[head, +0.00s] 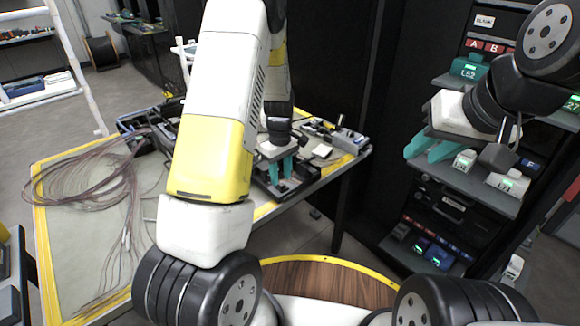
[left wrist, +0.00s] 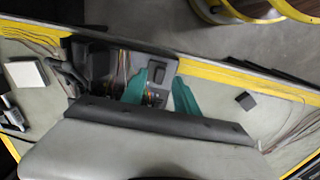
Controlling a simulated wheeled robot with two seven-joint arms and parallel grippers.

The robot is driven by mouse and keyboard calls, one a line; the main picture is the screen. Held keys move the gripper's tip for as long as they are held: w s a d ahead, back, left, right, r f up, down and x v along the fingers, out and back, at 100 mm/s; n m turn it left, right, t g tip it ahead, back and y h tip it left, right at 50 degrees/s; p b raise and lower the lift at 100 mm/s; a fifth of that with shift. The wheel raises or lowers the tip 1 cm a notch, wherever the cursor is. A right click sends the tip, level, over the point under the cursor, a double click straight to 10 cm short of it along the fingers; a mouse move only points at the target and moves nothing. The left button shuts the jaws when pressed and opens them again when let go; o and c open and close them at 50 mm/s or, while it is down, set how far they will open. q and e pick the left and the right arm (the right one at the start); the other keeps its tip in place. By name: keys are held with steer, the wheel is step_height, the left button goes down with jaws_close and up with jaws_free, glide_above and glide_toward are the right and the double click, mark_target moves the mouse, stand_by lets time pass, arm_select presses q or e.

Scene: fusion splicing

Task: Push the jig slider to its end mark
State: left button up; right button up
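My left gripper (head: 280,171) points down over a dark device (head: 290,190) on the table's right side. Its two teal fingers stand apart, with nothing visibly held between them. In the left wrist view the fingers (left wrist: 160,92) stand either side of a dark holder with thin coloured wires (left wrist: 158,97). I cannot make out the jig slider or its end mark for certain; they are small or hidden by the gripper. My right gripper (head: 430,149) is in front of the rack at the right, its teal fingers apart and empty.
The table (head: 85,235) has a yellow edge and carries a bundle of brown cables (head: 85,180) at left. More dark equipment (head: 335,135) stands at its far right. A rack (head: 465,185) with labelled small boxes stands at the right. A small black block (left wrist: 245,101) lies on the tabletop.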

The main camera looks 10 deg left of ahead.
mark_target(282, 186)
arm_select(q)
steer(key=shift+f, duration=1.45)
jaws_close()
stand_by(0.3)
